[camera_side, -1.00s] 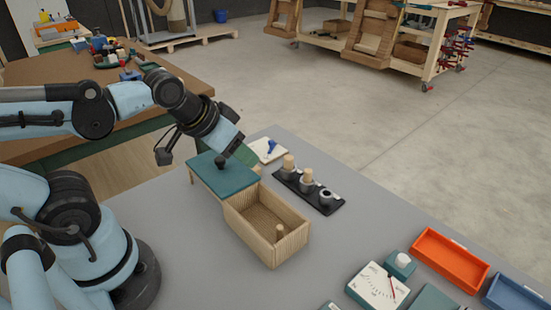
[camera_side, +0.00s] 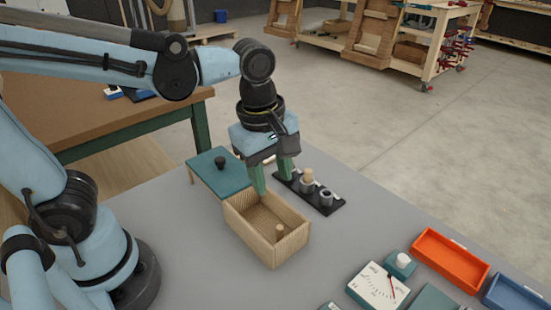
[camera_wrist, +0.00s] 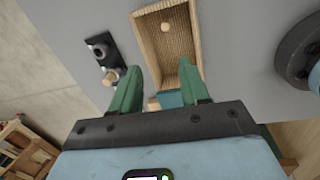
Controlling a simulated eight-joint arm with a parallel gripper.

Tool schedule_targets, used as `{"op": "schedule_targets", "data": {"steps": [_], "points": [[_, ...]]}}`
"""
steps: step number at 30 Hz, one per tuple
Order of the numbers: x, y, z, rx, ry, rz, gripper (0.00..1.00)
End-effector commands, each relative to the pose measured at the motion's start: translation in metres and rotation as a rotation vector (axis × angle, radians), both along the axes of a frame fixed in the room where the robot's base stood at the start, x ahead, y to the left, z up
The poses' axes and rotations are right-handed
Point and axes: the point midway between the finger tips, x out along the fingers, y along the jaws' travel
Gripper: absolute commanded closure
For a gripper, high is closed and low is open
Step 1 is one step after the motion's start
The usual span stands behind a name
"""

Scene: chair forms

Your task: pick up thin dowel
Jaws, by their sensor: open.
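A thin, light wooden dowel (camera_side: 279,231) stands upright inside an open wooden box (camera_side: 291,246), near its front right corner. In the wrist view the dowel (camera_wrist: 165,27) shows as a pale round end at the far end of the box (camera_wrist: 197,40). My gripper (camera_side: 274,183) is open and empty, its green fingers pointing down over the back end of the box, behind and above the dowel. In the wrist view the fingers (camera_wrist: 159,68) are spread wide with the box between and beyond them. The teal lid (camera_side: 222,181) with a black knob lies behind the box.
A black rack (camera_side: 327,207) beside the box holds a thicker wooden dowel (camera_side: 308,176) and a metal ring (camera_side: 326,197); my gripper hides its back end.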

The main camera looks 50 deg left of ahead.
Motion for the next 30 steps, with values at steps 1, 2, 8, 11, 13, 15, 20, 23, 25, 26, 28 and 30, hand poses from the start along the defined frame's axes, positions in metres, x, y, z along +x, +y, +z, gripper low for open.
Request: {"op": "schedule_targets", "data": {"steps": [1,2,8,11,13,15,20,23,25,26,28,30], "points": [[0.0,-0.007,0.0,0.0,0.028,0.069,0.55],[0.0,-0.009,0.0,0.0,0.044,0.116,0.55],[-0.003,-0.022,-0.001,0.013,0.109,0.319,0.55],[-0.003,-0.023,-0.003,0.017,0.119,0.358,0.55],[-0.003,-0.024,-0.007,0.017,0.121,0.365,0.55],[-0.003,-0.024,-0.014,0.017,0.12,0.365,0.55],[-0.003,-0.024,-0.036,0.017,0.119,0.364,0.55],[-0.003,-0.024,-0.049,0.016,0.119,0.364,0.55],[-0.003,-0.024,-0.057,0.016,0.119,0.363,0.55],[-0.003,-0.024,-0.059,0.016,0.119,0.363,0.55],[-0.003,-0.024,-0.065,0.016,0.119,0.363,0.55],[-0.003,-0.024,-0.068,0.016,0.119,0.363,0.55]]}}
